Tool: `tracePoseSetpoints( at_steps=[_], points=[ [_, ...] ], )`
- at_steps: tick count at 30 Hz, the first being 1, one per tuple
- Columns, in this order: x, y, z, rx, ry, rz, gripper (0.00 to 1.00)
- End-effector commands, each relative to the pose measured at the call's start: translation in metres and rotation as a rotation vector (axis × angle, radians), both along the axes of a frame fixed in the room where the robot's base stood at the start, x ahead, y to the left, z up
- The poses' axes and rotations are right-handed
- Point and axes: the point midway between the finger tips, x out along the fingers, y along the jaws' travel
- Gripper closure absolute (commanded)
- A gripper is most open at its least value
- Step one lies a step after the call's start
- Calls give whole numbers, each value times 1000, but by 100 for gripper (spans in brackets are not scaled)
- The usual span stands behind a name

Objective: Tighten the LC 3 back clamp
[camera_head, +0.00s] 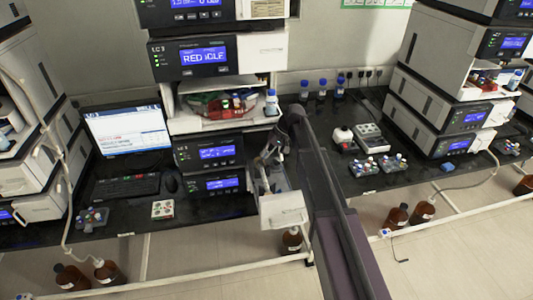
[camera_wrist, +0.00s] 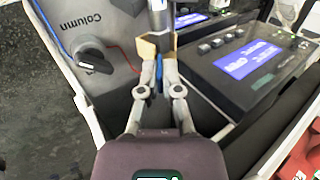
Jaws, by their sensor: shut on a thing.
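The LC 3 stack (camera_head: 191,57) stands at the middle of the bench in the head view, with a white front part (camera_head: 284,210) projecting low on its right side. My gripper (camera_head: 268,157) is in front of the stack, above that part. In the wrist view my gripper (camera_wrist: 159,46) is shut with its tan tips around a small part at the end of a silver and blue rod (camera_wrist: 157,18). This part seems to be the back clamp, but the tips hide most of it. A black knob (camera_wrist: 92,55) sits apart on the grey "Column" panel (camera_wrist: 112,24).
A module with a blue screen (camera_wrist: 248,60) is close to the right of my fingers. A blue tube and a red wire run near the knob. A monitor (camera_head: 125,133) and keyboard (camera_head: 127,187) are left of the stack. Brown bottles (camera_head: 291,240) stand on the floor.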

Motion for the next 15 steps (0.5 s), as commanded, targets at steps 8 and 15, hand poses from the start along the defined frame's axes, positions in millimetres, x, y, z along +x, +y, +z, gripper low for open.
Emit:
tracePoseSetpoints(
  at_steps=[8, 15],
  points=[
    [-1, 2, 1, -27, -7, 1, 100],
    [-2, 4, 3, -75, -20, 1, 100]
  ],
)
